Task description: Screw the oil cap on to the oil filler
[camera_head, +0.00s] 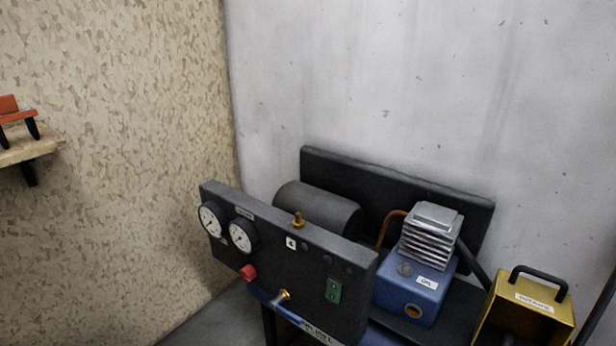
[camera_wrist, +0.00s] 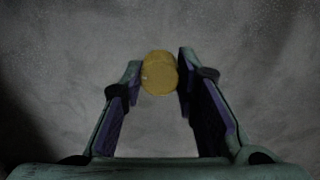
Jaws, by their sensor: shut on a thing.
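A round yellow cap (camera_wrist: 159,73), which looks like the oil cap, sits between the two fingertips of my gripper (camera_wrist: 160,74) in the wrist view. The fingers are closed on its sides and it shows as a disc. Behind it is only blurred grey surface. In the head view, a blue block (camera_head: 408,292) with a label reading OIL stands under a finned grey cylinder head (camera_head: 430,235). A small grey round fitting (camera_head: 404,268), possibly the oil filler, sits on its top left. My gripper does not show in the head view, so its distance from the block cannot be told.
A dark panel (camera_head: 290,262) with two gauges, a red knob and a green switch stands left of the block. A dark tank (camera_head: 318,208) lies behind it. A yellow box (camera_head: 524,312) with a black handle stands at right. An orange pipe (camera_head: 384,229) runs beside the cylinder head.

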